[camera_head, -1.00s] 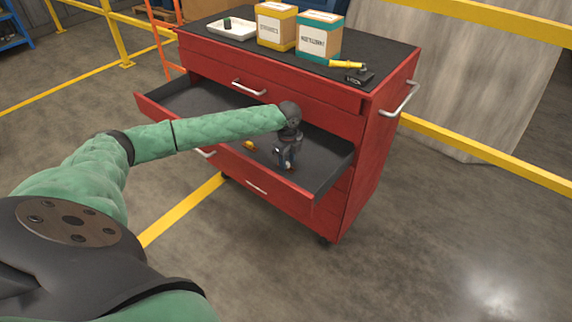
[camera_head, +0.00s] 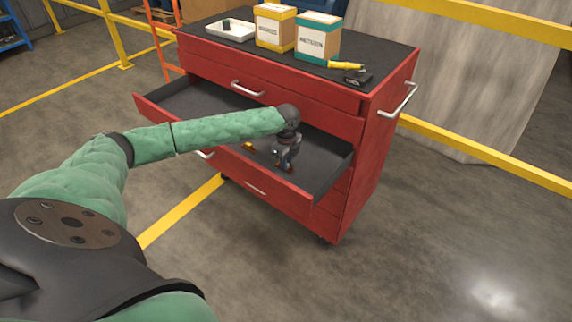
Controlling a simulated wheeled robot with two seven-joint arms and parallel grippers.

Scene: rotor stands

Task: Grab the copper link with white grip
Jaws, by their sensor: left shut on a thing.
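My left gripper (camera_head: 287,165) points down into the open drawer (camera_head: 328,162) of the red cabinet, near the drawer's front right part. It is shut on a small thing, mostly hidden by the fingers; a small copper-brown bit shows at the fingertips. I cannot make out a white grip, so I cannot tell for sure that it is the copper link. A small yellow-orange object (camera_head: 248,145) lies in the drawer to the left of the gripper. My right gripper is not in view.
The red cabinet (camera_head: 362,190) carries a white tray (camera_head: 231,31), a yellow-trimmed box (camera_head: 274,27), a teal-trimmed box (camera_head: 317,39) and a black device with a yellow handle (camera_head: 357,74). The drawer's walls surround my gripper. Yellow railings stand behind.

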